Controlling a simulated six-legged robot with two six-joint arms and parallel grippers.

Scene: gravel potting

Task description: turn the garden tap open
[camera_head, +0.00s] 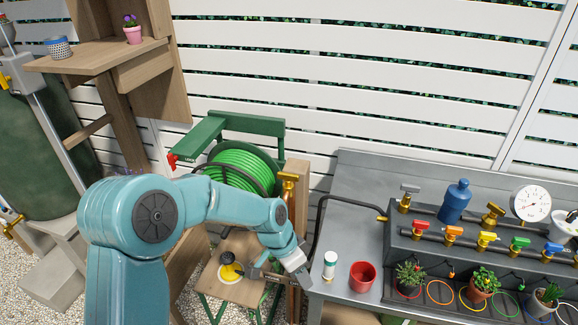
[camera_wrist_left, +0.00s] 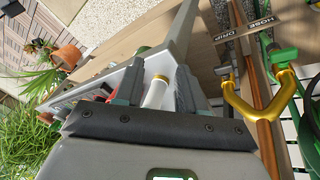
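A brass tap (camera_head: 288,182) stands on a wooden post beside the hose reel. In the left wrist view, a brass forked fitting (camera_wrist_left: 240,102) shows at the right, below a plate (camera_wrist_left: 250,30) reading HOSE and DRIP; a green connector is at its upper end. The tap's handle position cannot be made out. My left gripper (camera_head: 270,275) is below the tap in the head view, near the bench's left edge, apart from the brass. In the left wrist view its fingers (camera_wrist_left: 160,90) are spread, with a white bottle showing between them, seemingly beyond. My right gripper is not in view.
A green hose reel (camera_head: 238,168) stands behind my left arm. A small wooden stool (camera_head: 245,290) carries a yellow-and-black item. The grey bench (camera_head: 345,205) at right holds the white bottle (camera_head: 330,265), a red cup (camera_head: 362,276), coloured valves and potted plants.

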